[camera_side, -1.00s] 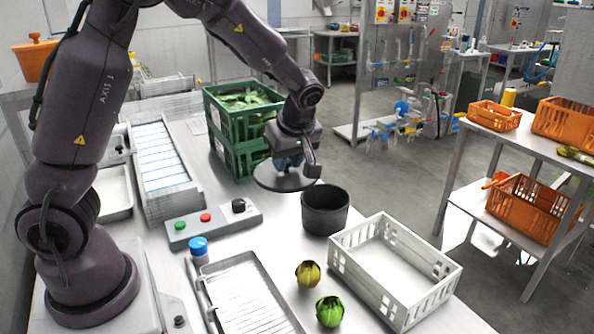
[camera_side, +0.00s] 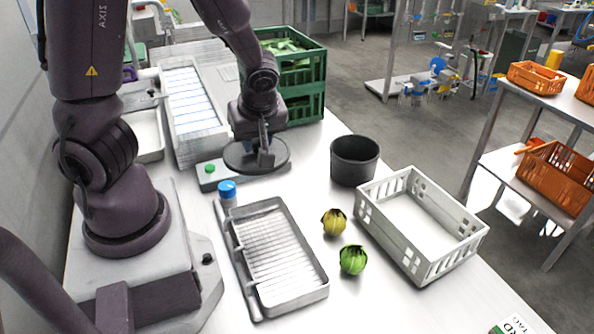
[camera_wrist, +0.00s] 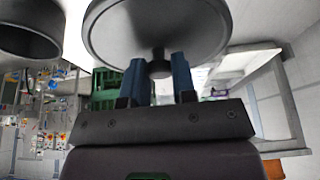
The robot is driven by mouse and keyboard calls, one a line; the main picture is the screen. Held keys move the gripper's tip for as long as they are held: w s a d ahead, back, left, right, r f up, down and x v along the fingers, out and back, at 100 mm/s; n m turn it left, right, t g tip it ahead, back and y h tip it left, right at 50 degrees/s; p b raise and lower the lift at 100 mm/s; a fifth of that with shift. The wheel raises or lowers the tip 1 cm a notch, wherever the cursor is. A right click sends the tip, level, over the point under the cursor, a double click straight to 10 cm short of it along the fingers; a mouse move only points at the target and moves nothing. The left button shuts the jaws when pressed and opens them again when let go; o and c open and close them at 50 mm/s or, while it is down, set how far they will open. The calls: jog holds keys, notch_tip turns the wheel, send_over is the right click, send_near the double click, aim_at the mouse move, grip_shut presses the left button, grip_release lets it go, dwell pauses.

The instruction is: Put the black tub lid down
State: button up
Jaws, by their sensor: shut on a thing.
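In the wrist view, my gripper's two blue fingers (camera_wrist: 160,70) pinch the small knob of the lid (camera_wrist: 120,30). The black tub (camera_side: 354,162) stands open on the steel table to the right of the lid. The tub also shows at the upper left of the wrist view (camera_wrist: 28,42).
A white crate (camera_side: 440,262) stands right of the tub. A metal tray (camera_side: 318,283), a blue-capped bottle (camera_side: 227,190), a yellow vegetable (camera_side: 334,221) and a green one (camera_side: 353,260) are on the table. Green crates (camera_side: 304,100) stand behind. Bare table (camera_side: 300,180) lies between tray and tub.

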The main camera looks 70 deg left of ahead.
jog(key=shift+w+a+f, duration=0.85)
jog(key=shift+w+f, duration=0.95)
jog(key=shift+f, duration=0.2)
jog(key=shift+w+a+f, duration=0.9)
jog(key=shift+w+f, duration=0.9)
jog(key=shift+f, duration=0.25)
jog(key=shift+w+a+f, duration=0.85)
jog(key=shift+w+f, duration=0.95)
jog(key=shift+f, duration=0.2)
jog(key=shift+f, duration=0.55)
jog(key=o, duration=0.9)
